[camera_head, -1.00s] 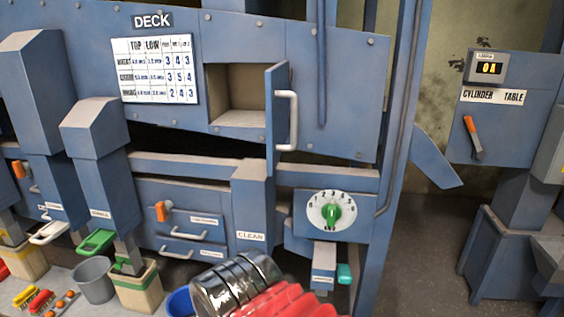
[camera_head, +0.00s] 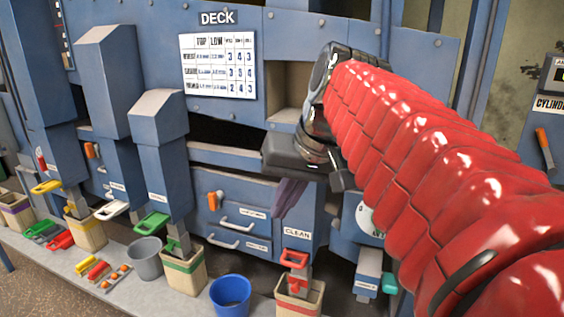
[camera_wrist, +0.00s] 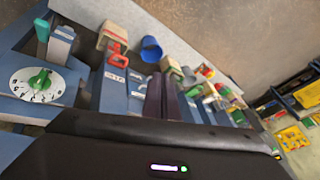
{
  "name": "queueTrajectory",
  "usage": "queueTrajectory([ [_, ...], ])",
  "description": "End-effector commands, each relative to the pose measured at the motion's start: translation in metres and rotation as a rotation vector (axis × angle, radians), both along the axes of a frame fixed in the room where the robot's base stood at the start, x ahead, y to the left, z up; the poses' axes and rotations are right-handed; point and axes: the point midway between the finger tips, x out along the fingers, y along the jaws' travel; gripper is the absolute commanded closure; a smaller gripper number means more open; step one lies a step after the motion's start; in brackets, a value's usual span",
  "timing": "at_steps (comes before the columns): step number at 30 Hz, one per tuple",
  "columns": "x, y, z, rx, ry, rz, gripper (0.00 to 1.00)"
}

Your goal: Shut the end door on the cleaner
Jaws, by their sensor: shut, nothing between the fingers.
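The cleaner is the blue machine body (camera_head: 350,22) under the DECK sign. Its square opening (camera_head: 288,92) shows in the head view with its right part hidden by my red arm. The end door is hidden behind my arm now, so its present angle cannot be told. My gripper (camera_head: 287,203) is shut and empty, pointing down in front of the machine, below and left of the opening. In the wrist view its dark fingers (camera_wrist: 161,98) lie together over the blue drawer fronts, and no door shows there.
A dial with a green knob (camera_wrist: 40,79) sits at the left of the wrist view. Spouts with coloured slides stand left of my gripper. A blue bucket (camera_head: 230,294), a grey bucket (camera_head: 145,258) and boxes stand below. A chart (camera_head: 218,66) hangs left of the opening.

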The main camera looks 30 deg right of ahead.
Motion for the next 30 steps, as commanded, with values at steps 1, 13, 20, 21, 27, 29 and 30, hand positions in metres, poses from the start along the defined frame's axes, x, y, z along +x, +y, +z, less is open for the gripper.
queueTrajectory([
  [1, 0.003, -0.011, 0.01, 0.013, -0.004, -0.02, 1.0],
  [13, -0.003, -0.068, 0.058, 0.081, -0.037, -0.117, 1.0],
  [20, -0.022, -0.111, 0.077, 0.103, -0.072, -0.195, 1.0],
  [21, -0.026, -0.12, 0.081, 0.107, -0.081, -0.211, 1.0],
  [27, -0.052, -0.158, 0.1, 0.119, -0.12, -0.279, 1.0],
  [29, -0.058, -0.166, 0.104, 0.121, -0.13, -0.294, 1.0],
  [30, -0.061, -0.171, 0.106, 0.121, -0.139, -0.307, 1.0],
])
